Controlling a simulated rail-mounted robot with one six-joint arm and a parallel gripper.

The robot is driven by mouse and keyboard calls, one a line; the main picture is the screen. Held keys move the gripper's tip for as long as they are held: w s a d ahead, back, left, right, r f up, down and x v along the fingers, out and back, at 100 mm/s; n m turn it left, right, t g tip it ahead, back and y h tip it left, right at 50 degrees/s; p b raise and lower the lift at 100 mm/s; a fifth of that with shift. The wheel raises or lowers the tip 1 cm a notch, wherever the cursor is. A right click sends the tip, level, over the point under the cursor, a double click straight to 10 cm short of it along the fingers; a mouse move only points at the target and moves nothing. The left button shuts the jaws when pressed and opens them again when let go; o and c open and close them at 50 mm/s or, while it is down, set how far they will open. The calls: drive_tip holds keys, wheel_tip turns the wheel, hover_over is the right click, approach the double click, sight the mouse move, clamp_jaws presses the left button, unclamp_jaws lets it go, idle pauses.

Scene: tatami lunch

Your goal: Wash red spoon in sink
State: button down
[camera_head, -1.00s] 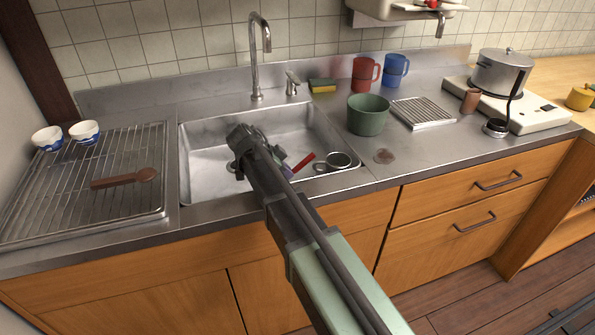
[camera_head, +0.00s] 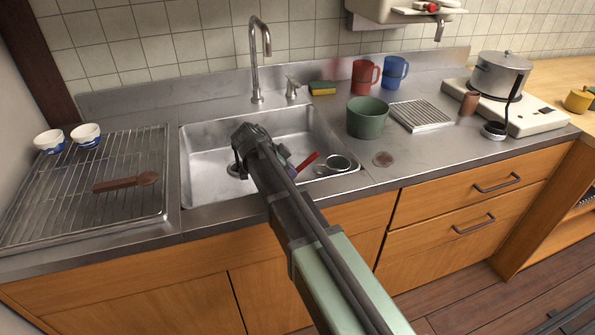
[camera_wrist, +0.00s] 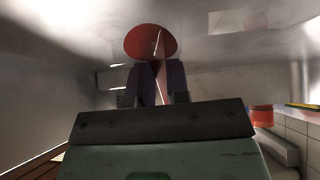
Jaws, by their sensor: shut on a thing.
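The red spoon (camera_head: 308,160) is over the sink (camera_head: 208,175), its near part hidden behind my arm. In the wrist view the spoon's round red bowl (camera_wrist: 150,42) stands out beyond the fingers. My gripper (camera_head: 291,167), with dark purple fingers, is shut on the spoon and partly hidden by my wrist; it also shows in the wrist view (camera_wrist: 161,85). The tall faucet (camera_head: 254,60) rises behind the sink, with a small lever (camera_head: 292,87) to its right. I cannot tell whether water runs or whether the spoon touches the basin.
A metal cup-like thing (camera_head: 339,162) lies at the sink's right end. A green pot (camera_head: 367,118), red mug (camera_head: 365,78), blue mug (camera_head: 395,71) and sponge (camera_head: 322,89) stand to the right. A rack (camera_head: 60,205) at left holds a brown spoon-shaped thing (camera_head: 125,183) and two bowls.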

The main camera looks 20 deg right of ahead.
wheel_tip(320, 180, up, 13)
drive_tip(key=p, duration=1.2)
drive_tip(key=shift+r, duration=0.15)
idle(1.0)
wheel_tip(320, 180, up, 5)
drive_tip(key=p, duration=0.5)
idle(0.3)
